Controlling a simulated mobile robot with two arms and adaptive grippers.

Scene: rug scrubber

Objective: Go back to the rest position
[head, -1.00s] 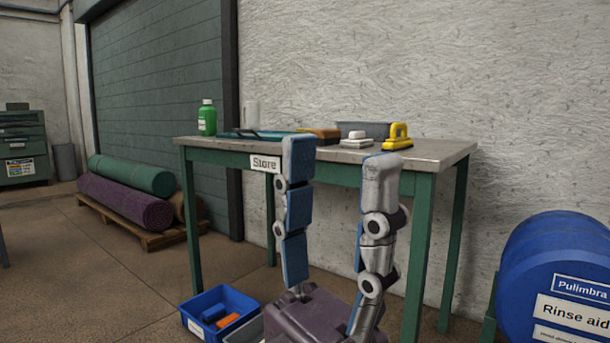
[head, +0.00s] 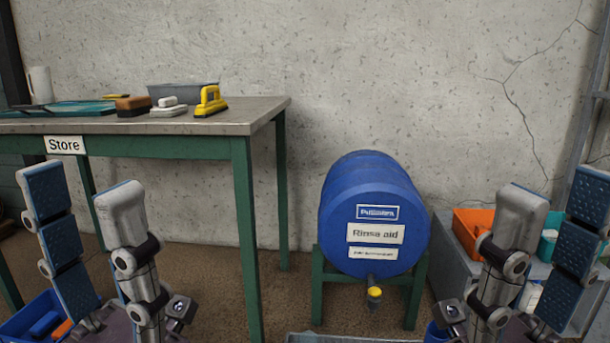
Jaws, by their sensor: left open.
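My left gripper (head: 83,185) stands upright at the left of the head view, in front of the table marked Store. Its two fingers, with blue ribbed pads, are apart and nothing is between them. My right gripper (head: 555,200) stands upright at the right edge of the view, in front of the crates there. Its fingers are also apart with nothing seen between them.
The Store table (head: 225,128) holds brushes and a yellow-handled scrubber (head: 211,102). A blue rinse aid barrel (head: 345,215) with a yellow-tipped tap sits on a green stand (head: 318,285). An orange container (head: 470,232) and grey crate (head: 452,262) stand right. Floor between table and stand is clear.

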